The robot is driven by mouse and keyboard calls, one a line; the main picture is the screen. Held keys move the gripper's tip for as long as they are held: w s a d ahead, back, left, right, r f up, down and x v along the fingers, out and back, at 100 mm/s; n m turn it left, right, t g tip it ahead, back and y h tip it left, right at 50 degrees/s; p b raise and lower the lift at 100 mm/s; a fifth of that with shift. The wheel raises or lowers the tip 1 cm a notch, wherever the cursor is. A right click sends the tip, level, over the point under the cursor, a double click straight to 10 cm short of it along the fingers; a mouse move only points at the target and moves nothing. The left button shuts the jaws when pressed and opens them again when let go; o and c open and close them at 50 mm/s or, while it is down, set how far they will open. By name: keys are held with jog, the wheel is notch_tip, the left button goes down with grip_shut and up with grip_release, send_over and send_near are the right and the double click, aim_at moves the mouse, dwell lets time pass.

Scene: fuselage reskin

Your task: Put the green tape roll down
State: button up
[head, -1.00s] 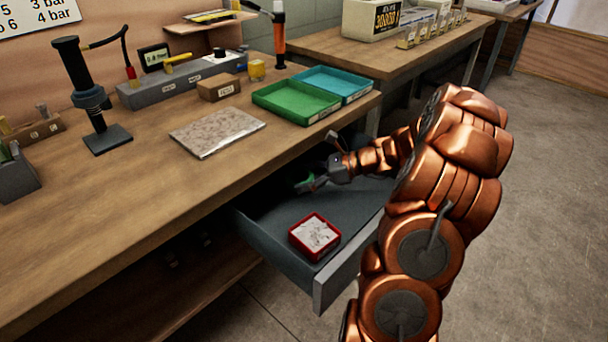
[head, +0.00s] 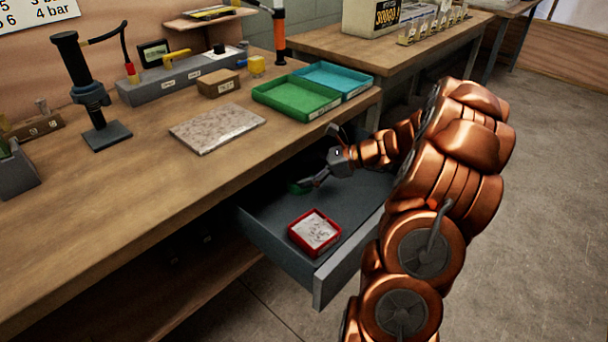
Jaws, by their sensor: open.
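The green tape roll (head: 296,188) is small and partly hidden in the open grey drawer (head: 268,228), towards its shadowed back. My gripper (head: 319,160) reaches into the drawer from the right with its fingers spread. The lower finger lies close to the roll; I cannot tell whether they touch. The roll seems to rest on the drawer floor.
A red box with pale contents (head: 315,232) sits in the drawer's front part. The workbench (head: 150,215) above holds a green tray (head: 296,97), a blue tray (head: 334,80) and a speckled plate (head: 217,128). Drawer floor between box and roll is clear.

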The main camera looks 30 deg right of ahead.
jog(key=p+v, duration=0.1)
jog(key=v, duration=1.1)
jog(key=shift+a+r+p, duration=0.1)
jog(key=shift+p, duration=0.25)
